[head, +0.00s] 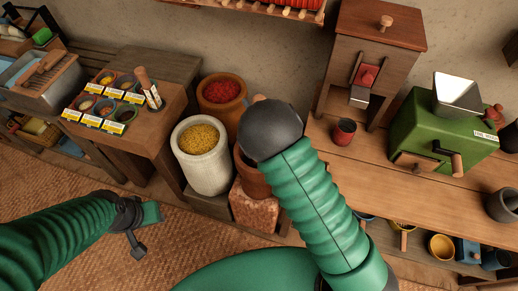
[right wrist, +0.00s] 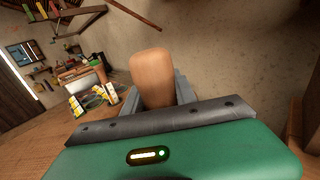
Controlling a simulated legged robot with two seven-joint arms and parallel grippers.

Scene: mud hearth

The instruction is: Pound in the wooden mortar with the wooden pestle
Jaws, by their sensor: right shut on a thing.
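The wooden pestle (right wrist: 153,72) stands between the fingers of my right gripper (right wrist: 156,94) in the right wrist view, which is shut on it. In the head view only the pestle's pale top (head: 258,98) shows behind my dark wrist; its lower end is hidden. The brown wooden mortar (head: 250,180) stands below my right wrist, mostly covered by my arm. I cannot tell whether the pestle's end is inside it or touches it. My left gripper (head: 148,232) is open and empty over the woven floor mat at lower left.
A white bin of yellow grain (head: 204,165) and a brown pot of red stuff (head: 222,105) stand close left of the mortar. The wooden bench (head: 430,205) on the right holds a red cup (head: 343,131) and a green mill (head: 440,130). The mat (head: 190,255) is clear.

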